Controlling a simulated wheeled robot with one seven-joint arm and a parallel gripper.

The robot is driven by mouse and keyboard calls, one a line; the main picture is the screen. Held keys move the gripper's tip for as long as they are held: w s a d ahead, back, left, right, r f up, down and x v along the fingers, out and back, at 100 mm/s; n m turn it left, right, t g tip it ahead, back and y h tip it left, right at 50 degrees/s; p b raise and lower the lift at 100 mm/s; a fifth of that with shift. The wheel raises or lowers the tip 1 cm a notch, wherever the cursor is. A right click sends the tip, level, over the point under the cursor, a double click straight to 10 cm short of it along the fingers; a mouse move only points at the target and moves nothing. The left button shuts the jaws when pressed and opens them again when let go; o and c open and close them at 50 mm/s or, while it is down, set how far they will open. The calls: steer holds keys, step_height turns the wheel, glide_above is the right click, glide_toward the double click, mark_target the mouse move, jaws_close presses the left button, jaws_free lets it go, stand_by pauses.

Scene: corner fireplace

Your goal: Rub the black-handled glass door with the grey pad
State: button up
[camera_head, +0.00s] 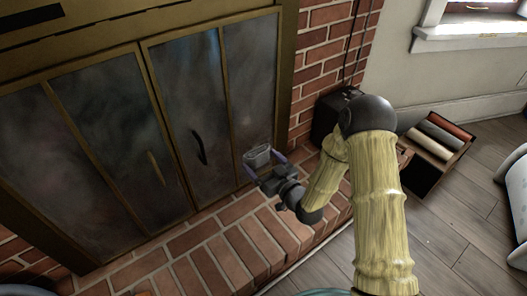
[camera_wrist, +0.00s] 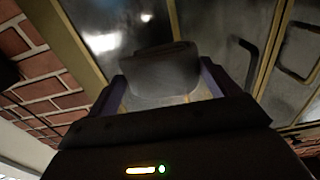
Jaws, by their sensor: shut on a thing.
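The black-handled glass door (camera_head: 188,90) is the right-hand smoky, smudged door of the brass-framed fireplace, closed, with its curved black handle (camera_head: 199,148). The handle also shows in the wrist view (camera_wrist: 246,55). My gripper (camera_head: 263,163) is shut on the grey pad (camera_head: 257,154), between its two purple fingers. The pad (camera_wrist: 160,72) appears in the wrist view in front of the glass, with bright glints above it. My gripper is at the lower right of the door, to the right of the handle. I cannot tell whether the pad touches the glass.
A second glass door (camera_head: 115,125) with a brass handle (camera_head: 156,168) is on the left. The brick hearth (camera_head: 225,245) runs below my gripper. A black box (camera_head: 333,110) stands by the brick wall at right. A crate of rolled cloths (camera_head: 437,150) sits on the floor.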

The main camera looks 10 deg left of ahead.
steer(key=shift+s+f+p, duration=0.3)
steer(key=shift+f+p, duration=0.45)
steer(key=shift+f, duration=0.2)
steer(key=shift+s+f+p, duration=0.25)
steer(key=shift+f+p, duration=0.45)
steer(key=shift+f, duration=0.25)
steer(key=shift+b+x, duration=0.4)
steer(key=shift+x, duration=2.6)
steer(key=shift+x, duration=0.95)
steer(key=shift+w, duration=0.15)
steer(key=shift+w+d+b, duration=0.45)
steer(key=shift+w+d, duration=0.85)
steer(key=shift+w+d, duration=0.1)
